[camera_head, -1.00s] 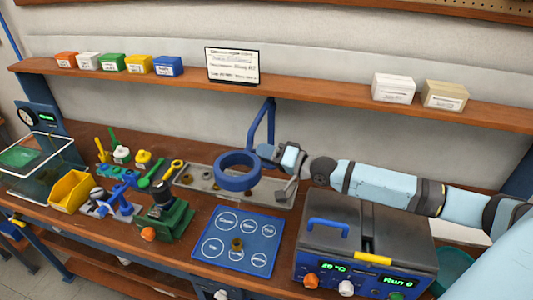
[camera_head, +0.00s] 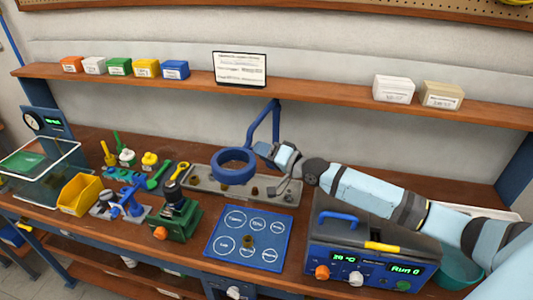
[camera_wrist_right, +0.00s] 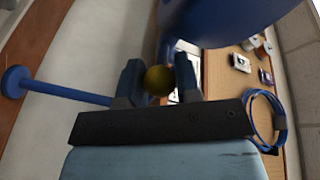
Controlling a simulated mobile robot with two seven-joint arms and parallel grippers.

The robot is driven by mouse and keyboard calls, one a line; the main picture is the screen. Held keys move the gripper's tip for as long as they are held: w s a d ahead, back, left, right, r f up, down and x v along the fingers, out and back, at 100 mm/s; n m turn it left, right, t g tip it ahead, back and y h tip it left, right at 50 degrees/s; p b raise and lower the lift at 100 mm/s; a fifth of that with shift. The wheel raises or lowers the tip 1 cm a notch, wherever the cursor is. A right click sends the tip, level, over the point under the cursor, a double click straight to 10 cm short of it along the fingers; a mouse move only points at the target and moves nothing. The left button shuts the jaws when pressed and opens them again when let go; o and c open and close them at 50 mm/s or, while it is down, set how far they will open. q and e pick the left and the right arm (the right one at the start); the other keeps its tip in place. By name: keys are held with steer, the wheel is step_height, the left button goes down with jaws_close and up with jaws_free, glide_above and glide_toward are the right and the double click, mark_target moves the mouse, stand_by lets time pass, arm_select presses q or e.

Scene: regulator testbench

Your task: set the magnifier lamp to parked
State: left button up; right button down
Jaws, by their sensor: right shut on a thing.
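The magnifier lamp is a blue ring head (camera_head: 234,166) on a blue jointed arm (camera_head: 265,126) that rises behind the bench tray. The ring hangs above the tray, left of my right gripper. My right gripper (camera_head: 266,152) reaches in from the right and is shut at the ring's right side. In the right wrist view, the fingers (camera_wrist_right: 157,82) close on a yellowish round knob (camera_wrist_right: 159,80), with the blue lamp head (camera_wrist_right: 225,18) just beyond it. The knob is hidden in the head view. My left gripper is not in view.
A grey tray (camera_head: 208,183) lies under the lamp. A blue mat (camera_head: 225,246) with marked circles is in front. A grey-lidded bath (camera_head: 350,225) stands below my right arm. A green fixture (camera_head: 178,222) stands left of the mat. A shelf (camera_head: 310,92) runs behind.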

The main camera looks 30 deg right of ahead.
steer(key=shift+r, duration=0.15)
steer(key=c, duration=1.1)
jaws_free()
steer(key=shift+s+d+f, duration=0.2)
steer(key=shift+s+f, duration=0.05)
steer(key=shift+s, duration=0.15)
steer(key=b+v, duration=0.1)
steer(key=v, duration=0.5)
steer(key=shift+s+r, duration=0.15)
steer(key=shift+s, duration=0.1)
steer(key=shift+d, duration=0.2)
